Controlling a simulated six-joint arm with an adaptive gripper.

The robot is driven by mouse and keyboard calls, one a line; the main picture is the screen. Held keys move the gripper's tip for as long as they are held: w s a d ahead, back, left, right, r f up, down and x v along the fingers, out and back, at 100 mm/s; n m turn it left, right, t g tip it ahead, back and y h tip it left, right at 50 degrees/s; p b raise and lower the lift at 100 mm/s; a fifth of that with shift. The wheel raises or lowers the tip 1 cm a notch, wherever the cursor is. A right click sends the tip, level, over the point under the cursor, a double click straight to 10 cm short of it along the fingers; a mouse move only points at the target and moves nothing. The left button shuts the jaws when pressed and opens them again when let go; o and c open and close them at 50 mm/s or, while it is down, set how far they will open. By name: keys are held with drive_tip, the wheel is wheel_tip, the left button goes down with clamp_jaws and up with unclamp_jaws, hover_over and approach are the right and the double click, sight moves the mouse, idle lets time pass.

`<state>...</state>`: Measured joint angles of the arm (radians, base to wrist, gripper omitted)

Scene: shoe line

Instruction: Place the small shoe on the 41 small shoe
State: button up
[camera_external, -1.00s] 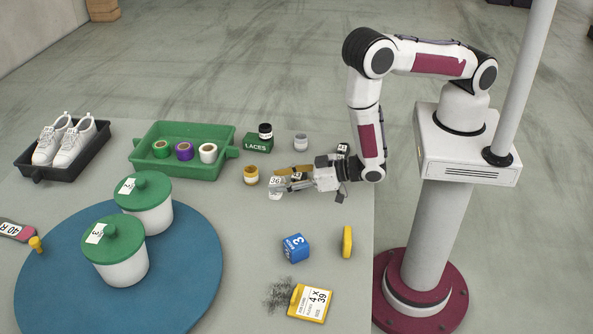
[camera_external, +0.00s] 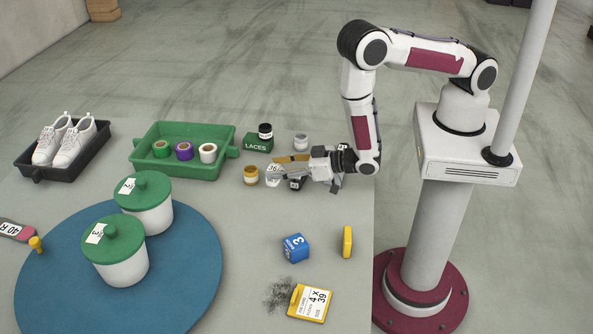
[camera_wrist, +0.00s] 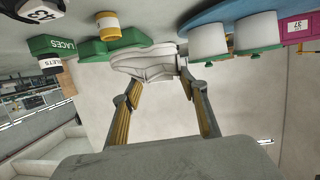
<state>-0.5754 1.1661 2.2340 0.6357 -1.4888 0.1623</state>
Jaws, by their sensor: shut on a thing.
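My gripper (camera_external: 288,175) is shut on a small white shoe in the external view, toward the back right of the table. The shoe (camera_external: 272,175) shows beyond the fingertips, with a label that seems to read 36. In the wrist view the white shoe (camera_wrist: 142,62) lies across the tips of my gripper (camera_wrist: 160,78). I cannot make out a label reading 41. A dark small item (camera_external: 296,184) and a yellow-brown item (camera_external: 291,159) lie close to the gripper, partly hidden by it.
White shoes (camera_external: 66,143) stand in a black tray (camera_external: 92,155). A green bin (camera_external: 182,130) holds spools. Lidded pots (camera_external: 147,207) stand on a blue disc (camera_external: 190,290). A green laces box (camera_external: 257,144), amber jar (camera_external: 251,176) and blue block (camera_external: 295,247) are nearby.

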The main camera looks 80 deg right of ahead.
drive_tip(key=s+d+r+m+g+h, duration=0.1)
drive_tip(key=d+m+h, duration=0.1)
drive_tip(key=d, duration=0.4)
drive_tip(key=d+r+m+h, duration=0.1)
drive_tip(key=d+h, duration=0.2)
drive_tip(key=d, duration=0.2)
drive_tip(key=s+d+r+m+g+h, duration=0.2)
drive_tip(key=s+d+m+g+h, duration=0.5)
drive_tip(key=s+d, duration=0.8)
drive_tip(key=d+m+g, duration=0.1)
drive_tip(key=d, duration=0.2)
drive_tip(key=shift+s+r+m, duration=0.25)
drive_tip(key=shift+s+m, duration=0.05)
drive_tip(key=shift+m, duration=0.1)
drive_tip(key=shift+f, duration=0.1)
hover_over(339, 147)
drive_tip(key=shift+f, duration=2.8)
drive_tip(key=shift+s+f, duration=0.1)
drive_tip(key=shift+f, duration=2)
drive_tip(key=shift+f, duration=0.15)
